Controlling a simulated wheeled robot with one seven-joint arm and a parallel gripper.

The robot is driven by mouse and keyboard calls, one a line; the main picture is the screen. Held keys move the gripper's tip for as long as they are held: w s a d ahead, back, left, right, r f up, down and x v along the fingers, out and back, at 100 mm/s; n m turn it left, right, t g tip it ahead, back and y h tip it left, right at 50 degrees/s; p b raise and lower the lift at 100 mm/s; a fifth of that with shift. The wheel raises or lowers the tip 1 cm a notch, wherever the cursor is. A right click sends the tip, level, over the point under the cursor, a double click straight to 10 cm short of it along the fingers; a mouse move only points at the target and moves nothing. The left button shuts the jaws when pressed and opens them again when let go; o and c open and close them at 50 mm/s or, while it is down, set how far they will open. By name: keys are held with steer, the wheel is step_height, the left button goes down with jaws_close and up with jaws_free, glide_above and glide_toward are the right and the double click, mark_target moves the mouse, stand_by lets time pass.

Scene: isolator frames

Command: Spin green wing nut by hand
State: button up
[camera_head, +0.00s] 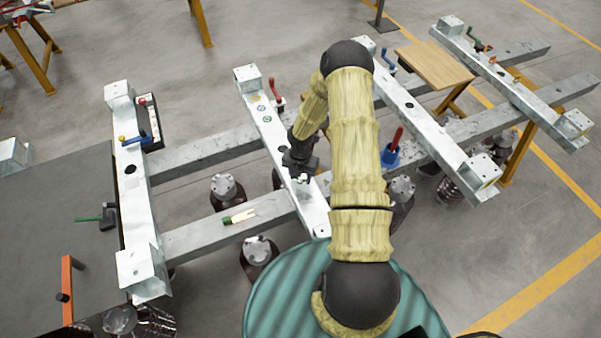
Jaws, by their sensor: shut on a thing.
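My gripper (302,174) is low over the middle pale steel crossbeam (278,140), fingers pointing down. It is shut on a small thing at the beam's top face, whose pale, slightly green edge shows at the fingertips. This fits the green wing nut, but the fingers hide most of it and its shape is not clear. Whether it is threaded on a stud cannot be seen.
A red-handled lever (274,88) stands up on the same beam, behind my gripper. A blue cup with a red handle (391,152) is to the right. Dark table (50,200) at left.

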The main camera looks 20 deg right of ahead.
steer(key=n+p, duration=0.2)
steer(key=n, duration=0.2)
steer(key=shift+r+n, duration=0.1)
steer(key=shift+n, duration=0.2)
steer(key=n+p, duration=0.1)
steer(key=n, duration=0.3)
steer(key=shift+n+p, duration=0.3)
steer(key=shift+p, duration=0.1)
steer(key=n+p, duration=0.1)
steer(key=n, duration=0.4)
steer(key=shift+s+p, duration=0.1)
steer(key=shift+p, duration=0.2)
steer(key=n+p, duration=0.2)
steer(key=n, duration=0.1)
steer(key=shift+n+p, duration=0.5)
steer(key=o, duration=1)
